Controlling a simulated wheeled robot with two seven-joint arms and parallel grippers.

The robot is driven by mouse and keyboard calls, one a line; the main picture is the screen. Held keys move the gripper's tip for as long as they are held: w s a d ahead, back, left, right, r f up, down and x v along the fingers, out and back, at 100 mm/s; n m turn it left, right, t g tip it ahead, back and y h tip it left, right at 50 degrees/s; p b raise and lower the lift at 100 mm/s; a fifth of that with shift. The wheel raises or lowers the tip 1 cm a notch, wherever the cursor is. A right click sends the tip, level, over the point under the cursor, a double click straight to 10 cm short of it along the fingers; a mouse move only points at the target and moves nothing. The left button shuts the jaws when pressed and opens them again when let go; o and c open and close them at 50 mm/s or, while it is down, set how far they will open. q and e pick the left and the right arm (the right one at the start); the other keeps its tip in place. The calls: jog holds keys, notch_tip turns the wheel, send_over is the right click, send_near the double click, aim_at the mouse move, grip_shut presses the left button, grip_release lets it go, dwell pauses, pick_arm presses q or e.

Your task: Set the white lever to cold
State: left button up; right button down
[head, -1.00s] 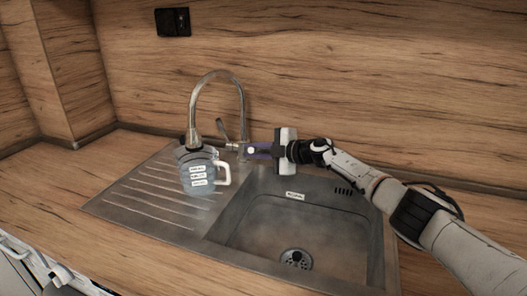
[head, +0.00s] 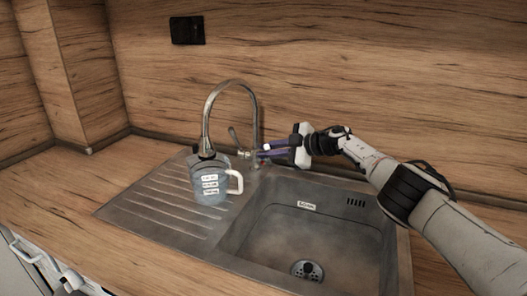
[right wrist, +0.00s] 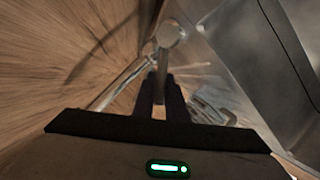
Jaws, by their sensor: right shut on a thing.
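The chrome tap (head: 207,112) stands behind the sink with its arched spout over a clear jug. A small white tip (head: 267,147), which I take for the white lever, shows at the tap's right side between my fingers. My right gripper (head: 271,151) is shut on it, coming in from the right. In the right wrist view, the two dark fingers (right wrist: 160,90) point at the round metal tap body (right wrist: 170,34). They hide most of the lever, so its exact setting cannot be read. My left gripper is out of view.
The jug (head: 210,188), with white labels and a white handle, stands on the ribbed drainer (head: 150,212) under the spout, close left of my gripper. The empty basin (head: 290,240) lies in front. A black socket (head: 187,31) is on the wooden wall.

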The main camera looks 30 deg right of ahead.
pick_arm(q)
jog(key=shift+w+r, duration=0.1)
pick_arm(e)
jog(key=shift+r, duration=0.1)
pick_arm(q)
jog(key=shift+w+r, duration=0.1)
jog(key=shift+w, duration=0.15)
pick_arm(e)
jog(key=c, duration=2.1)
grip_release()
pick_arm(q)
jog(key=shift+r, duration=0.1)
pick_arm(e)
jog(key=shift+d, duration=0.1)
pick_arm(q)
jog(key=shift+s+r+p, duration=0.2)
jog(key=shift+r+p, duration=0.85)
jog(key=shift+p, duration=0.2)
pick_arm(e)
jog(key=v, duration=1)
jog(key=shift+s, duration=0.15)
